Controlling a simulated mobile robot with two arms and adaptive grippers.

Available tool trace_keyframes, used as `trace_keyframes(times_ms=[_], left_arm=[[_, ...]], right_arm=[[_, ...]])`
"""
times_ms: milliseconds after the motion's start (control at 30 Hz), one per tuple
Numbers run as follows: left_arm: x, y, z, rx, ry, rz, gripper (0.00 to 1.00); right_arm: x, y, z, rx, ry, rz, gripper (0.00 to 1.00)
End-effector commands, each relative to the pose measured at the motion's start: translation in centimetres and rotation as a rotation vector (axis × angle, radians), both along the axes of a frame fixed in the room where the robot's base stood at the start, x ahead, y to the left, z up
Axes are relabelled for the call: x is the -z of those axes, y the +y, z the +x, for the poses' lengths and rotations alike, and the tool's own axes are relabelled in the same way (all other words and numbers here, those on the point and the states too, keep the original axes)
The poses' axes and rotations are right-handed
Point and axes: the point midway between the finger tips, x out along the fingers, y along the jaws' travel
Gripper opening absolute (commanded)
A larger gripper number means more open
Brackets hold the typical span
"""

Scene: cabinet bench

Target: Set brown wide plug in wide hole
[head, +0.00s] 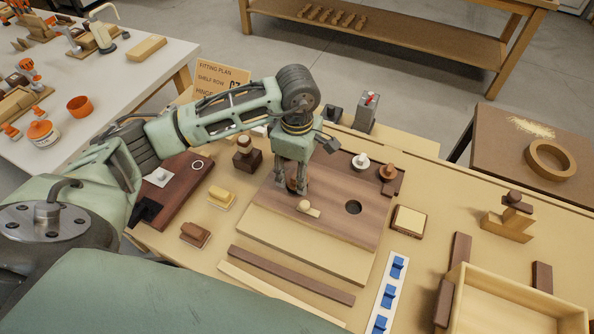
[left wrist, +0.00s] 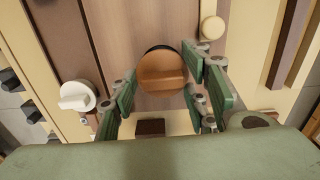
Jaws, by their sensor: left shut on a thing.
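My left gripper (head: 291,184) points down over the left part of the brown board (head: 335,232). It is shut on the brown wide plug, a round brown piece with a raised grip bar. In the left wrist view the plug (left wrist: 162,74) sits between the fingers (left wrist: 160,100). A dark crescent shows along its upper edge; I cannot tell whether this is a hole or shadow. In the head view the fingers largely hide the plug. A dark round hole (head: 353,207) is open in the board, to the right of the gripper. My right gripper is not in view.
A tan knob (head: 304,205) is close to the fingers. A white knob (head: 360,161) and another brown knob (head: 387,172) stand at the board's back. Loose strips (head: 290,275) lie in front. A wooden tray (head: 505,292) is at right, a dark panel (head: 180,197) at left.

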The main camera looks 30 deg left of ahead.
Motion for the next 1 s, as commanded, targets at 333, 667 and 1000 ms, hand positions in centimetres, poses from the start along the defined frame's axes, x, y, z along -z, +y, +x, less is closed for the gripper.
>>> trace_keyframes(times_ms=[333, 667, 1000], left_arm=[[-0.02, 0.01, -0.01, -0.001, 0.0, 0.0, 0.28], [0.07, 0.02, -0.01, -0.001, 0.0, 0.0, 0.28], [-0.02, 0.01, -0.02, -0.001, 0.001, 0.0, 0.28]], right_arm=[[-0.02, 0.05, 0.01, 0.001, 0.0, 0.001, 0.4], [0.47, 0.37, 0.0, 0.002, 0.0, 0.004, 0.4], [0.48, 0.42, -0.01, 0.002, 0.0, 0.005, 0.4]])
